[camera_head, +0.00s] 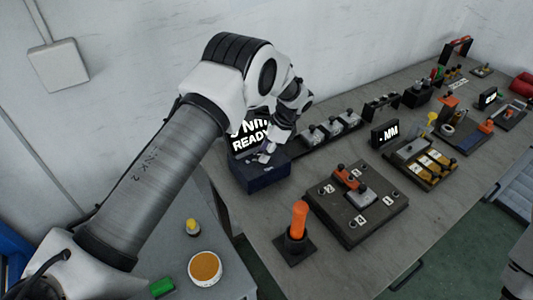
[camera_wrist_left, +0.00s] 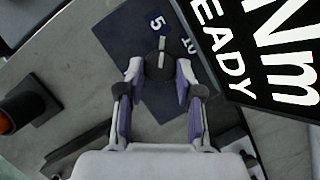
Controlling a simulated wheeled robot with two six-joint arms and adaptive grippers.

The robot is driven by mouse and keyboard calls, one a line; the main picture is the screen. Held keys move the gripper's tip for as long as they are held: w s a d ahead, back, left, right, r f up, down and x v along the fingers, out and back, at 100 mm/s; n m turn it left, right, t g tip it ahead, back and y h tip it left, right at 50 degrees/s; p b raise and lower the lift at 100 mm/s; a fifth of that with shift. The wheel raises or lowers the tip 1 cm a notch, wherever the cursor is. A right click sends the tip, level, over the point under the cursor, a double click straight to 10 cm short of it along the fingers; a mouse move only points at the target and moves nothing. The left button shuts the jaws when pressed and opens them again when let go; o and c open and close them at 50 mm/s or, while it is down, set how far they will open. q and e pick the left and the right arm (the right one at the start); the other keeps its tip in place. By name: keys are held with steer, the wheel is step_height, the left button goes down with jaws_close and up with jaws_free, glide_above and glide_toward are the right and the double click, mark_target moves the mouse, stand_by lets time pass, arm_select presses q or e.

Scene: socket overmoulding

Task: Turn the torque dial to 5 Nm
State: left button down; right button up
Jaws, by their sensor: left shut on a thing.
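The torque dial (camera_wrist_left: 158,70) is a dark round knob with a white pointer line, on top of a dark blue box (camera_head: 262,180). In the left wrist view the pointer is directed close to the printed 5 (camera_wrist_left: 156,23), away from the 10 (camera_wrist_left: 189,45). My left gripper (camera_head: 267,151) is over the box, its two fingers shut around the dial in the wrist view (camera_wrist_left: 157,82). A black display (camera_wrist_left: 265,45) beside the box reads "Nm" and "READY"; its number is hidden by my arm in the head view. My right gripper is out of view.
An orange-handled tool (camera_head: 299,220) stands in a holder right of the box, beside a dark fixture plate (camera_head: 357,205). A row of small parts (camera_head: 330,130) lies behind. Further trays and displays fill the bench to the right. A white wall is close behind.

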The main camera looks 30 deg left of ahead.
arm_select(q)
steer(key=c, duration=1.9)
jaws_free()
steer(key=shift+s+a+f+n+g+h+b, duration=0.2)
steer(key=shift+f+n+g+h+b, duration=0.15)
steer(key=shift+n, duration=0.75)
steer(key=o, duration=1.2)
steer(key=shift+a, duration=0.15)
steer(key=shift+w+r, duration=0.1)
steer(key=v, duration=1.1)
steer(key=shift+w+r, duration=0.2)
steer(key=shift+r, duration=0.15)
steer(key=shift+r, duration=0.1)
